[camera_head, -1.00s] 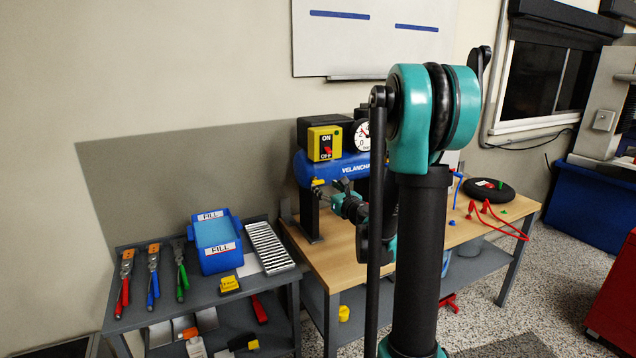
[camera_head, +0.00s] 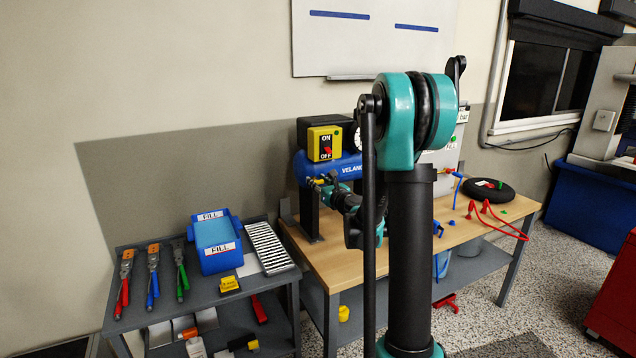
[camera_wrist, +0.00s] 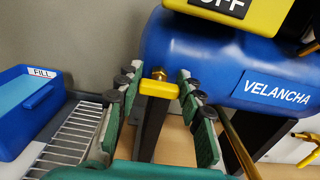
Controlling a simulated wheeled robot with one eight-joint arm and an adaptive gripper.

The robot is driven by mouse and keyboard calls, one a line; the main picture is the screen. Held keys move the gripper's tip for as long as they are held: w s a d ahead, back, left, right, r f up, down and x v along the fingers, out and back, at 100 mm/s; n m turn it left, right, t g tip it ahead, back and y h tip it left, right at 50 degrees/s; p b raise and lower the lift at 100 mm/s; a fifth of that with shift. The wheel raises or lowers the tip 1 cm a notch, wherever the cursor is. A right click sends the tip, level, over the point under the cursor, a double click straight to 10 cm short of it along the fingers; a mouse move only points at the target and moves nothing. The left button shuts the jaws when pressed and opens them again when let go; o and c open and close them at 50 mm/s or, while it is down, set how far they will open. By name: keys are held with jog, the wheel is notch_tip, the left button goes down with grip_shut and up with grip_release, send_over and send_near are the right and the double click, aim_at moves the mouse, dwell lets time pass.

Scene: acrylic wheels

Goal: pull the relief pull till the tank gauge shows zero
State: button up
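The blue tank (camera_wrist: 215,62), labelled VELANCHA, lies on the workbench; the head view shows it too (camera_head: 345,166). My gripper (camera_wrist: 157,95) is open, one green-padded finger on each side of the pull, with gaps to both. In the head view my gripper (camera_head: 325,184) is at the tank's left end. The tank gauge (camera_head: 357,139) is mostly hidden behind my arm, and its reading cannot be told.
A yellow ON/OFF switch box (camera_head: 324,144) sits above the tank. A blue FILL bin (camera_head: 221,262) and a slatted rack (camera_head: 268,250) stand on the grey cart at left. The bench's right half holds red leads (camera_head: 490,211).

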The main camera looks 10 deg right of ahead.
grip_shut()
jog(key=shift+s+d, duration=0.2)
jog(key=shift+s, duration=0.5)
jog(key=o, duration=0.6)
grip_release()
jog(key=shift+o, duration=0.2)
jog(key=shift+s, duration=0.1)
jog(key=v, duration=1.2)
